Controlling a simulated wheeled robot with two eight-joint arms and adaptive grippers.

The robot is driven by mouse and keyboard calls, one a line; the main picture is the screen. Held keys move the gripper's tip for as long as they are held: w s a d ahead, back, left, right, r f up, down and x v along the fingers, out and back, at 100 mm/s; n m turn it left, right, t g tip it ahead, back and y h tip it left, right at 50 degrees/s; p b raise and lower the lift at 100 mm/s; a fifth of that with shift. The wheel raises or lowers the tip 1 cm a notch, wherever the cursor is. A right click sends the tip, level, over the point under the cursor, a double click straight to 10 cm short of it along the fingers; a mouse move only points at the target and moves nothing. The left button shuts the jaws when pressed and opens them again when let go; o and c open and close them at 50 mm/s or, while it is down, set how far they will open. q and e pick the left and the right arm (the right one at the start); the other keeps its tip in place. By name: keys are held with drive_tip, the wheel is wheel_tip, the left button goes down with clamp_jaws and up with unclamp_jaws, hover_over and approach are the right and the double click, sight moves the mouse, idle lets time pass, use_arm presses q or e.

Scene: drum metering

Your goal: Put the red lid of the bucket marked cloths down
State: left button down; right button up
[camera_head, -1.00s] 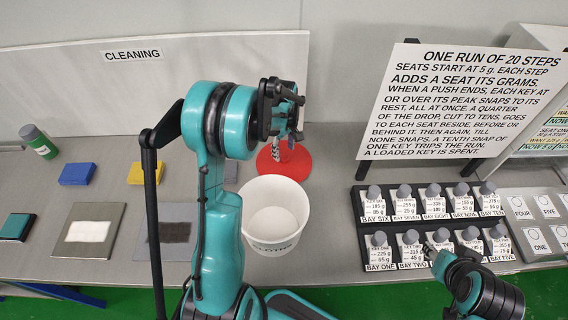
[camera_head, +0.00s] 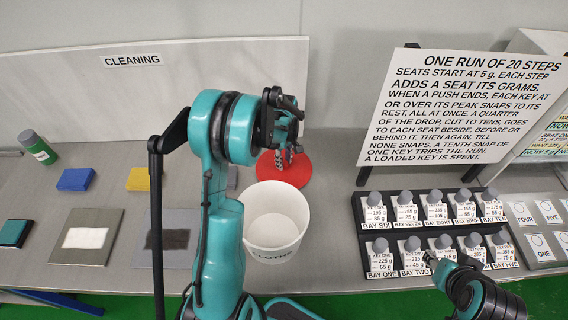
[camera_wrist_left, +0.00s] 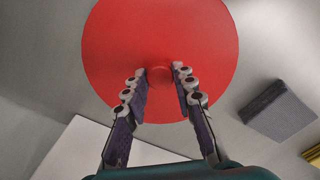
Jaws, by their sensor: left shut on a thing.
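The white bucket marked cloths (camera_head: 276,236) stands open on the bench, and its inside looks empty. The round red lid (camera_head: 296,175) is behind the bucket, apart from its rim, and looks level. My left gripper (camera_head: 288,154) is over the lid, fingers pointing down. In the left wrist view its fingers (camera_wrist_left: 163,88) close around the small red knob in the middle of the lid (camera_wrist_left: 160,35). I cannot tell whether the lid's underside touches the bench. My right gripper (camera_head: 445,268) is at the front of the bay rack; its finger gap is unclear.
The bay rack (camera_head: 365,235) with several grey-knobbed keys is right of the bucket. Left of my arm lie a blue block (camera_head: 76,180), a yellow block (camera_head: 138,179), flat pads (camera_head: 88,238) and a green bottle (camera_head: 38,147). A grey block (camera_wrist_left: 282,108) is near the lid.

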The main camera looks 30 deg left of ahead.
sight(285, 163)
use_arm(q)
drive_tip(key=r, duration=0.1)
drive_tip(key=r+p, duration=0.1)
drive_tip(key=r, duration=0.2)
drive_tip(key=shift+d+r, duration=0.25)
drive_tip(key=shift+r, duration=0.05)
drive_tip(key=w+d+r+p, duration=0.1)
drive_tip(key=w+d+r, duration=0.1)
drive_tip(key=d, duration=0.3)
drive_tip(key=w+d+r+p, duration=0.1)
drive_tip(key=d+r, duration=0.3)
drive_tip(key=d, duration=0.1)
drive_tip(key=shift+w+d+r, duration=0.15)
drive_tip(key=shift+w+d, duration=0.15)
drive_tip(key=shift+w, duration=0.05)
drive_tip(key=shift+r, duration=0.1)
